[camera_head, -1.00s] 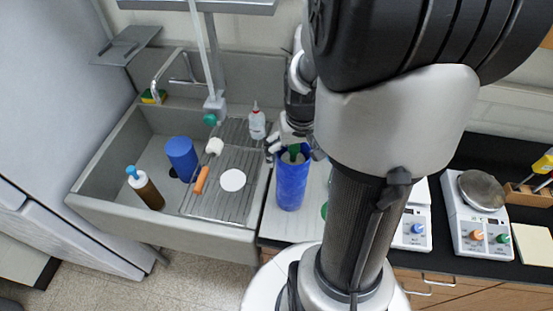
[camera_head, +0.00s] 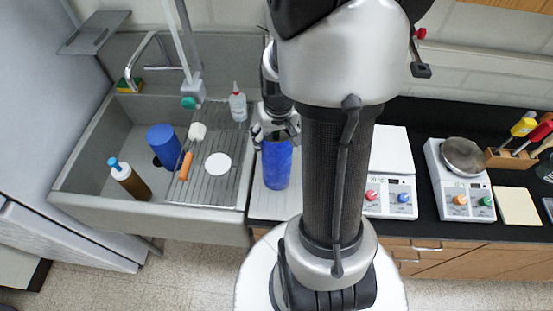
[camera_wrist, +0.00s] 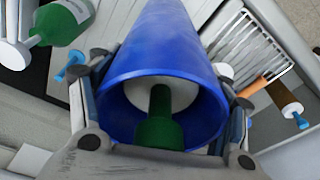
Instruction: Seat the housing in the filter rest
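A hollow blue cylinder (camera_head: 277,165), apparently the housing, stands upright on the pale board right of the sink. In the wrist view its open end (camera_wrist: 130,75) faces me, with a white part and a green neck-like piece (camera_wrist: 158,133) inside. My gripper (camera_head: 275,132) is over its top, partly hidden by my arm. In the wrist view the fingers (camera_wrist: 163,98) lie outside the wall on both sides, very close to it; firm contact cannot be told. A second blue cylinder (camera_head: 164,145) is in the sink basin. I cannot make out which thing is the filter rest.
The sink has a wire rack (camera_head: 215,185) with a white disc (camera_head: 217,163) and an orange-handled tool (camera_head: 186,165). A pole rises behind. Two instruments (camera_head: 387,175) (camera_head: 460,180) occupy the right counter.

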